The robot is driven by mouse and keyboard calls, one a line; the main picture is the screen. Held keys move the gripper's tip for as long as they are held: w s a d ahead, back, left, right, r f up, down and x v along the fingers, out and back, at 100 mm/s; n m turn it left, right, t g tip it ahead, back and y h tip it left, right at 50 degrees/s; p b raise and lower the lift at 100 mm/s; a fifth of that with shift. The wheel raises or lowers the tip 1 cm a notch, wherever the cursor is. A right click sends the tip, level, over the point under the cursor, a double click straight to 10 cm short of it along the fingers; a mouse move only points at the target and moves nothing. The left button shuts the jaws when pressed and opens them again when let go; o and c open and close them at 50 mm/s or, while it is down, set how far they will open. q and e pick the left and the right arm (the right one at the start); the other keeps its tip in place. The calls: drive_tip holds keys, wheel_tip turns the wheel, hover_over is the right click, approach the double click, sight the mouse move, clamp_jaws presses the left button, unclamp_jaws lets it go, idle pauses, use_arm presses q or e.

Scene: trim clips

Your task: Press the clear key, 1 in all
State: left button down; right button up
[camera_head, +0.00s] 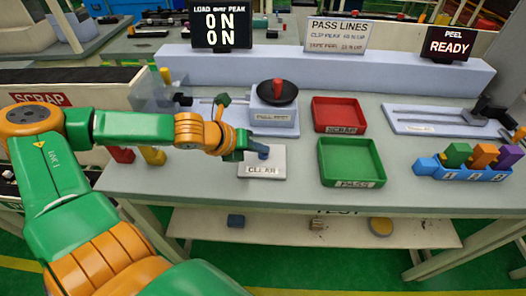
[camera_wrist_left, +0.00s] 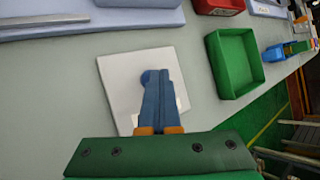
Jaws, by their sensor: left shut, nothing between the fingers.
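The clear key is a white plate (camera_head: 268,163) labelled CLEAR with a round blue button (camera_head: 263,152), on the grey bench in the head view. In the left wrist view the white plate (camera_wrist_left: 119,75) lies under my fingers, and the blue button (camera_wrist_left: 148,77) is partly hidden by them. My left gripper (camera_head: 252,149) is shut and empty, with its blue fingertips at the button. I cannot tell whether they touch or press it. It also shows in the left wrist view (camera_wrist_left: 158,75). My right gripper is in neither view.
A green PASS tray (camera_head: 352,184) is right of the plate, with a red SCRAP tray (camera_head: 339,128) behind it. A fixture with a black disc and red knob (camera_head: 277,88) stands behind the plate. Coloured clips (camera_head: 481,156) sit in a blue rack at right.

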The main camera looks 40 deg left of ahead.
sight(260, 156)
use_arm(q)
drive_tip(key=shift+r+p, duration=0.85)
wheel_tip(260, 156, up, 5)
drive_tip(key=p, duration=0.5)
drive_tip(key=shift+r, duration=0.15)
idle(0.3)
